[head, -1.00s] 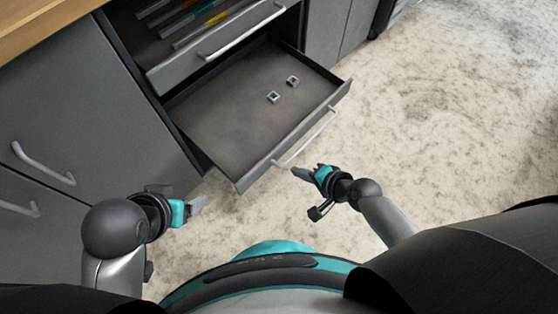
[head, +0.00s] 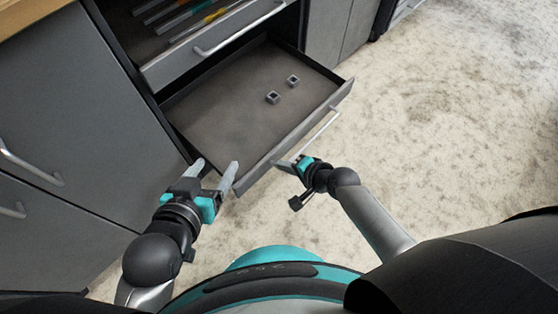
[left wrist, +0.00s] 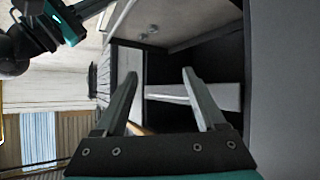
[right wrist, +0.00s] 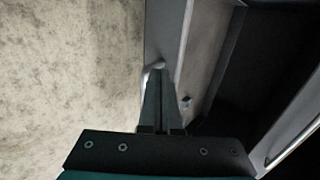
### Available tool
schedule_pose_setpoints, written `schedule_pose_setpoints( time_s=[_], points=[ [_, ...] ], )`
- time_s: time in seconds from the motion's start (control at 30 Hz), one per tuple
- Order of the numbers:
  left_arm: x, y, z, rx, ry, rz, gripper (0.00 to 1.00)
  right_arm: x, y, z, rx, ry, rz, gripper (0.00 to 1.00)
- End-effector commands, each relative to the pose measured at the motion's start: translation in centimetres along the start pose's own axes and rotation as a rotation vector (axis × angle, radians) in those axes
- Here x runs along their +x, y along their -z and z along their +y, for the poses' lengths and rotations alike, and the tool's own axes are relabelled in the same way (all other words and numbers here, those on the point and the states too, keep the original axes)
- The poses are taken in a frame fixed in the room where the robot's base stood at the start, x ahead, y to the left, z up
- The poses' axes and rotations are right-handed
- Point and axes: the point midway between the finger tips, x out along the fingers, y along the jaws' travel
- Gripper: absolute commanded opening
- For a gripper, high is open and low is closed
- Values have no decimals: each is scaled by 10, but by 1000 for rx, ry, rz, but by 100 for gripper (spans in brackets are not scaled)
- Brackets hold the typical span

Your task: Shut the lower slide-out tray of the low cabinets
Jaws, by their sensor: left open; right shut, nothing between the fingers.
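The lower slide-out tray (head: 220,112) is pulled far out of the low cabinet in the head view, with two small square pieces lying in it. Its front carries a pale bar handle (head: 322,138). My right gripper (head: 284,164) is shut and empty at the near end of that handle; in the right wrist view its fingertips (right wrist: 160,78) are close to the handle (right wrist: 150,72), and I cannot tell whether they touch. My left gripper (head: 215,166) is open and empty by the tray's near left corner. In the left wrist view its spread fingers (left wrist: 159,76) point toward the cabinet.
An upper drawer (head: 215,45) holding several utensils is also partly out, above the lower tray. A closed grey cabinet door (head: 85,110) with a handle stands to the left. The mottled floor (head: 440,130) to the right is clear.

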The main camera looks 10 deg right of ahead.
Motion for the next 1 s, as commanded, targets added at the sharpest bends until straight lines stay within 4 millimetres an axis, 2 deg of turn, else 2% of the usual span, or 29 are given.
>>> schedule_pose_setpoints(
  time_s=[0.4, 1.0],
  points=[
    [4, 8, 14, -18, -37, 141, 72, 16, 0, -14, 0, 0, 0, 0],
    [3, 7, 12, -14, -31, 116, 72, 16, -4, -16, 0, -1, 0, 0]
  ],
)
